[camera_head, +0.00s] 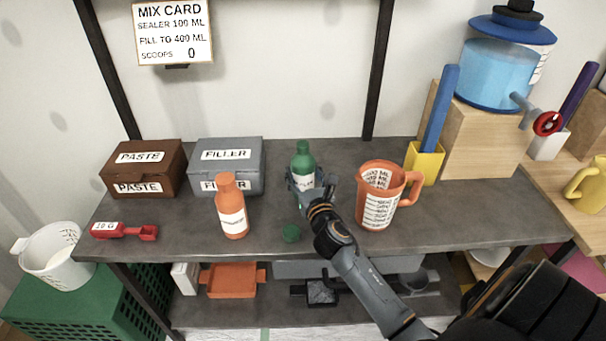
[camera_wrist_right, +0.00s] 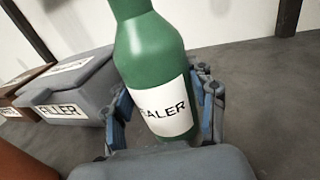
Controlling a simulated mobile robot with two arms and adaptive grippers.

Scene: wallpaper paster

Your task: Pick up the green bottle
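The green bottle (camera_head: 303,160) stands towards the back of the grey workbench, with a white label that reads as SEALER in the right wrist view (camera_wrist_right: 161,80). My right gripper (camera_head: 304,184) is at its lower body, with one finger on each side of the bottle in the right wrist view (camera_wrist_right: 163,105). The fingers are close to the bottle's sides; whether they press on it I cannot tell. The bottle's base is hidden behind the gripper. My left gripper is not in view.
An orange bottle (camera_head: 231,207) and a grey FILLER box (camera_head: 249,176) stand left of it. An orange measuring jug (camera_head: 378,207) stands close on the right. A red scoop (camera_head: 125,231) lies far left.

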